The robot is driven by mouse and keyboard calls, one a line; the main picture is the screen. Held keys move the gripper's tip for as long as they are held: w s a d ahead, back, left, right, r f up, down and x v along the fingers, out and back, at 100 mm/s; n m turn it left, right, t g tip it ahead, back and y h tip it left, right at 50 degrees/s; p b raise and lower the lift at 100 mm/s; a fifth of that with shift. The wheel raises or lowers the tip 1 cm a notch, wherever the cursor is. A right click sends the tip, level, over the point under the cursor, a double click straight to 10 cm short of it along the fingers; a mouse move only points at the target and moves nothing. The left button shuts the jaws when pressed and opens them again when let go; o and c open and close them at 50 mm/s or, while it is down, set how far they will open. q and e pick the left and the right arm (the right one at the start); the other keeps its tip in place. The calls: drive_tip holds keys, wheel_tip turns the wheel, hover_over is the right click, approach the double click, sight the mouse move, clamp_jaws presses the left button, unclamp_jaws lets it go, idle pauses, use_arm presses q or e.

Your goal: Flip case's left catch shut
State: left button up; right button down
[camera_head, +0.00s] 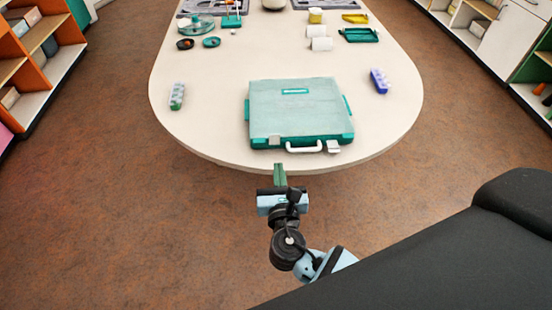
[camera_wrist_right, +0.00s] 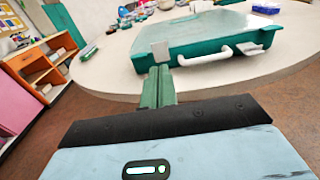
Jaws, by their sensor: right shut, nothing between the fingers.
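The teal case (camera_head: 297,103) lies closed-looking near the table's front edge, its white handle (camera_head: 304,147) facing me. Its left catch (camera_head: 275,142) is a small grey plate at the front, left of the handle. In the right wrist view the left catch (camera_wrist_right: 160,51) stands just beyond my fingertips; I cannot tell whether they touch. The right catch (camera_head: 334,147) juts out from the case's front. My right gripper (camera_head: 280,167) is shut and empty, in front of the left catch; its green fingers also show in the right wrist view (camera_wrist_right: 158,72). My left gripper is out of view.
The pale table (camera_head: 210,130) is clear around the case. A green-and-grey box (camera_head: 177,96) lies to the left and a blue one (camera_head: 379,81) to the right. Rolls, dishes and trays stand farther back. Shelves line both sides.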

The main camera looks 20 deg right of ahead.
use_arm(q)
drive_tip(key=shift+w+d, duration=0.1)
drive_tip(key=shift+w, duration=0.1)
use_arm(e)
drive_tip(key=v, duration=0.4)
drive_tip(key=shift+s+a, duration=0.15)
drive_tip(key=shift+s, duration=0.2)
drive_tip(key=s+d+f+m+g+y+p, duration=0.2)
drive_tip(key=s+f+m+g+y+p, duration=0.3)
drive_tip(key=s+f+m, duration=0.75)
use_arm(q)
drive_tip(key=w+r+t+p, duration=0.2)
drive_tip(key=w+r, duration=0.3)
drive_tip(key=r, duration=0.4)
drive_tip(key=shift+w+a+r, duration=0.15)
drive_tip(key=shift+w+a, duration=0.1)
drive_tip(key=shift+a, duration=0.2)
use_arm(e)
drive_tip(key=s+d+r+m+g+y, duration=0.1)
drive_tip(key=s+m, duration=0.6)
drive_tip(key=m, duration=0.2)
drive_tip(key=s+d+r+m+g+y, duration=0.1)
drive_tip(key=s+m+g, duration=0.1)
drive_tip(key=s+m, duration=0.6)
drive_tip(key=shift+s+d+r+m, duration=0.3)
drive_tip(key=shift+d+m, duration=0.1)
drive_tip(key=shift+m, duration=0.25)
